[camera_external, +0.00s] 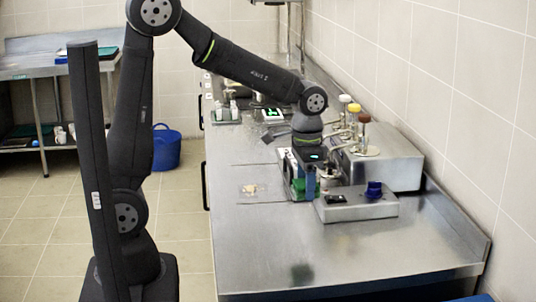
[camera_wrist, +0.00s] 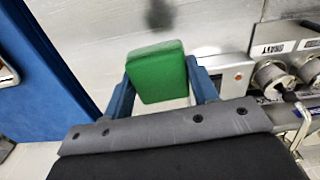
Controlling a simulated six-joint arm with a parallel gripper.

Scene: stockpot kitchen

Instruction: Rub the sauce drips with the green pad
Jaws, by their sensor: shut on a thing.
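My gripper (camera_external: 302,187) is over the steel counter, beside the steel units, pointing down. It is shut on the green pad (camera_wrist: 157,72), which sits between the two blue fingers in the wrist view. The pad also shows as a small green patch in the external view (camera_external: 297,187). Whether the pad touches the counter cannot be told. A dark blurred patch (camera_wrist: 165,14) on the steel beyond the pad may be a reflection or a mark.
A low steel box with a blue knob (camera_external: 374,189) stands just right of my gripper. Behind it is a larger steel unit (camera_external: 385,165) with several coloured-top handles. A small tan heap (camera_external: 250,188) lies left of the gripper.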

